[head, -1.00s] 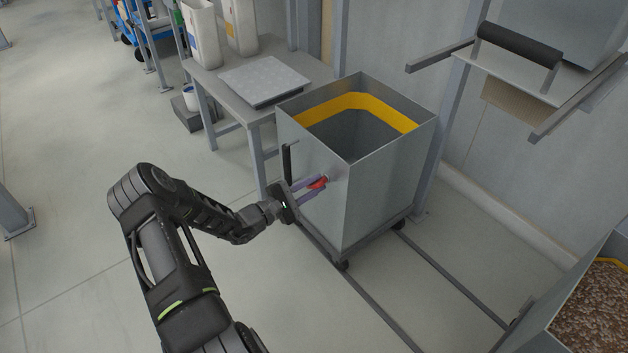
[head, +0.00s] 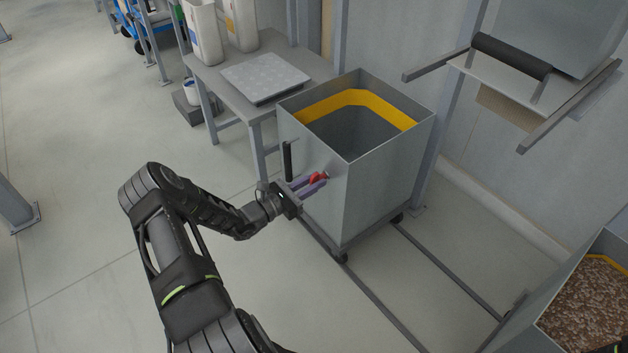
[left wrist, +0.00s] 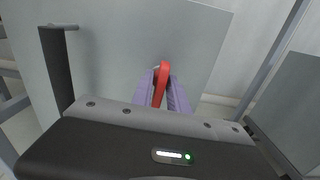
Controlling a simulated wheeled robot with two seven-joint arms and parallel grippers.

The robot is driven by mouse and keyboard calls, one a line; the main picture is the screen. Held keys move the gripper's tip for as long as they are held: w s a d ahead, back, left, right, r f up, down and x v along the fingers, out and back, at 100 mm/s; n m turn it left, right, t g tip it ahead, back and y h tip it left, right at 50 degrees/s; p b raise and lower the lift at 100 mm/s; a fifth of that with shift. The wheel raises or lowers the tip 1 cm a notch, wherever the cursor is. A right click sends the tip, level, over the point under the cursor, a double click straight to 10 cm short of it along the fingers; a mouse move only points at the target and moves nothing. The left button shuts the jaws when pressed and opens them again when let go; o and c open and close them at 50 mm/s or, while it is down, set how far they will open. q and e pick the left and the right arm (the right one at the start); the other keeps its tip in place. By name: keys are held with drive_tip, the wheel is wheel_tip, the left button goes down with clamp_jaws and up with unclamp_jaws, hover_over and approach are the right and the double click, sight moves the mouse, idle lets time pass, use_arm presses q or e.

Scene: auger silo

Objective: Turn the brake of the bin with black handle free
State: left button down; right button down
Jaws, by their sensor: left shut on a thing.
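The bin (head: 315,215) is a grey metal box on a wheeled frame, with a yellow band inside its rim. A black upright handle (head: 288,160) is on its near-left face; it also shows at the left of the left wrist view (left wrist: 57,70). A red brake lever (head: 320,176) sits on the same face, right of the handle. My left gripper (head: 312,184) is at the lever, its purple fingers shut on it. In the left wrist view the red lever (left wrist: 162,82) stands between the fingers, tilted slightly.
A grey table (head: 215,92) with a flat plate (head: 265,76) and white containers stands behind left. A slide gate with a black grip (head: 510,57) hangs at upper right. Floor rails (head: 455,275) run under the bin. Another bin with brown grain (head: 590,310) is at lower right.

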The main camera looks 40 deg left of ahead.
use_arm(q)
drive_tip(key=shift+f+n, duration=0.1)
drive_tip(key=shift+n, duration=0.2)
drive_tip(key=c, duration=1.5)
unclamp_jaws()
drive_tip(key=shift+s+a, duration=0.1)
drive_tip(key=p+v, duration=0.1)
drive_tip(key=v, duration=0.6)
drive_tip(key=shift+s, duration=0.3)
